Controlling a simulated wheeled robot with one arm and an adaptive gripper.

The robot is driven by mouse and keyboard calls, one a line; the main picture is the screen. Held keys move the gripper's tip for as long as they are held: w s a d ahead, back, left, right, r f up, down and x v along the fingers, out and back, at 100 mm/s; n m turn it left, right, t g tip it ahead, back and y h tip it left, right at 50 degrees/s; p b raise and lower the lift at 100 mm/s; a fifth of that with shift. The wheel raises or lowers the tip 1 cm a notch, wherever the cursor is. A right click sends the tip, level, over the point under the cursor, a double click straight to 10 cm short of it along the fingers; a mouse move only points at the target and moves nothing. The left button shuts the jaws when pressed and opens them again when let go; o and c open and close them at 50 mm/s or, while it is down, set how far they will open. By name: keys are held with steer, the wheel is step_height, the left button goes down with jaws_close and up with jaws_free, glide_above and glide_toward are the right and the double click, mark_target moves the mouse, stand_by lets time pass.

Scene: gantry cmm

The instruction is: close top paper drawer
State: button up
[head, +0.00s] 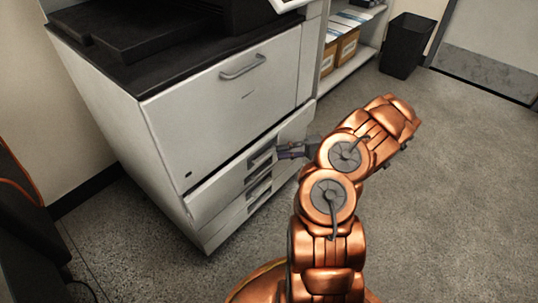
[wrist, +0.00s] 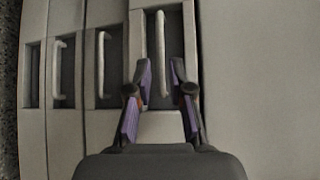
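The top paper drawer (head: 215,195) is the uppermost of the low drawers on the white copier cabinet, and its front stands out from the drawers below. In the wrist view the drawer front (wrist: 163,126) fills the middle, turned on its side, with a pale bar handle (wrist: 160,28) in a dark recess. My gripper (wrist: 162,66) is open, its two purple-padded fingers on either side of the handle's line. I cannot tell whether they touch it. In the head view my gripper (head: 292,152) is at the drawer's right part, partly hidden by my arm.
Lower drawers (head: 254,200) lie beneath, with more handles (wrist: 101,64) at left in the wrist view. A large panel with a handle (head: 243,67) is above. A shelf with boxes (head: 347,45) and a black bin (head: 404,45) stand behind. The floor at right is clear.

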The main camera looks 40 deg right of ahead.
mark_target(269, 153)
steer(key=b+x, duration=0.1)
steer(key=x, duration=0.4)
steer(key=shift+w, duration=0.1)
jaws_close()
stand_by(0.4)
